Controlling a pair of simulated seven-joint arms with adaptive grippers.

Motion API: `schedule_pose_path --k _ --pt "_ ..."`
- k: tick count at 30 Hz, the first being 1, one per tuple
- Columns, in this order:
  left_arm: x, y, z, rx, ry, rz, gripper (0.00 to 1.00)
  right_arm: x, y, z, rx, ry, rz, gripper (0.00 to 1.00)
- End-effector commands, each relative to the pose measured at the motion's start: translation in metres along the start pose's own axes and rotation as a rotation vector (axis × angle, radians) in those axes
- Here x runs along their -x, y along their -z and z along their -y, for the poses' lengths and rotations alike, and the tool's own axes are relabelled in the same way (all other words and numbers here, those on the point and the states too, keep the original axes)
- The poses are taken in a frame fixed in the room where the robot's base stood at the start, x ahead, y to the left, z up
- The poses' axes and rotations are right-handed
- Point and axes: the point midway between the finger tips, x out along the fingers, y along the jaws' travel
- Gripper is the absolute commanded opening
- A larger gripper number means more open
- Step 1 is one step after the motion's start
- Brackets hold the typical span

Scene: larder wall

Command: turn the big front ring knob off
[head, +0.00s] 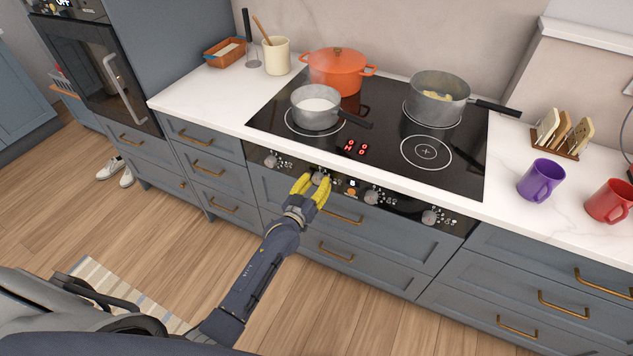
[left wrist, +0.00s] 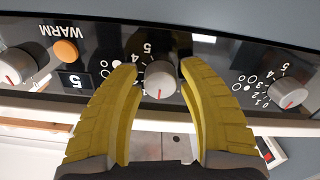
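Several grey knobs with number scales line the black front panel (head: 400,207) of the cooktop. My left gripper (head: 317,180), with yellow fingers, is at the second knob from the left. In the left wrist view this knob (left wrist: 160,80) sits between the two fingertips of the left gripper (left wrist: 159,70), with a narrow gap on each side. Its red pointer line shows on the lower side of its face in that view. Neighbouring knobs show at the left (left wrist: 14,66) and right (left wrist: 288,94). I cannot read which ring each knob serves. My right gripper is not in view.
A saucepan of white liquid (head: 316,104), an orange pot (head: 336,72) and a grey pot (head: 438,98) stand on the cooktop. The front right ring (head: 426,152) is bare. Red digits (head: 355,147) glow on the glass. Mugs (head: 541,179) stand at right.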

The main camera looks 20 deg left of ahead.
Motion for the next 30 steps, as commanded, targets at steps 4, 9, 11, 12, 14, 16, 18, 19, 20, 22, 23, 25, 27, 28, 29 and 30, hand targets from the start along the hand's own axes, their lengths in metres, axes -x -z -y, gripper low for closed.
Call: schedule_pose_path --k 4,9,11,12,14,16,18,19,20,22,23,25,27,28,29,30 --pt "0.000 0.001 0.000 0.000 0.000 -0.002 0.56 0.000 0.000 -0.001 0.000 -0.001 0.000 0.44" --pt "0.000 0.001 0.000 0.000 0.000 -0.003 0.56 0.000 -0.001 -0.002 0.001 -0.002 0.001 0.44" --pt "0.000 0.001 0.000 0.000 0.000 -0.003 0.56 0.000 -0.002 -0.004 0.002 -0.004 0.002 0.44" --pt "0.001 0.001 0.000 0.000 0.000 -0.003 0.56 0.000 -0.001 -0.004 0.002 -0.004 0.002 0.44" --pt "0.004 0.001 0.000 0.000 0.000 -0.003 0.56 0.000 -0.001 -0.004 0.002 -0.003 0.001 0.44" --pt "0.011 0.001 0.000 0.000 0.000 -0.002 0.56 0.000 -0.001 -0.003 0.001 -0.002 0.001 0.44" --pt "0.020 0.001 0.000 0.000 0.000 -0.002 0.56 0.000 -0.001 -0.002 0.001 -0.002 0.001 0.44" --pt "0.025 0.000 0.000 0.000 0.000 -0.001 0.56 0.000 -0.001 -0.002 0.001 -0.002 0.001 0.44" --pt "0.030 0.000 0.000 0.000 0.000 -0.001 0.56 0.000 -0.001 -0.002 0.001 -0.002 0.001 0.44" --pt "0.043 0.000 0.000 0.000 0.000 0.000 0.56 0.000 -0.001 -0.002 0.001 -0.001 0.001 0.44" --pt "0.048 0.000 0.000 0.000 0.000 -0.001 0.56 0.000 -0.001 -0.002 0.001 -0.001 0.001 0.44" --pt "0.060 0.000 0.000 -0.001 0.000 -0.001 0.56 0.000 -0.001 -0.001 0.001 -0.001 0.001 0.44" --pt "0.072 0.000 0.000 0.000 0.000 -0.001 0.56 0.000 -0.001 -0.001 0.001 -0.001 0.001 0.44" --pt "0.077 0.000 0.000 0.000 0.000 -0.001 0.56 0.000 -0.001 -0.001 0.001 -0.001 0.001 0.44" --pt "0.081 0.000 0.000 0.000 0.000 -0.001 0.56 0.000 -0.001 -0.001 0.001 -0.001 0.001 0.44" --pt "0.087 0.000 0.000 0.000 0.000 -0.001 0.56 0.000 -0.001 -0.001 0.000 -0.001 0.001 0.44"
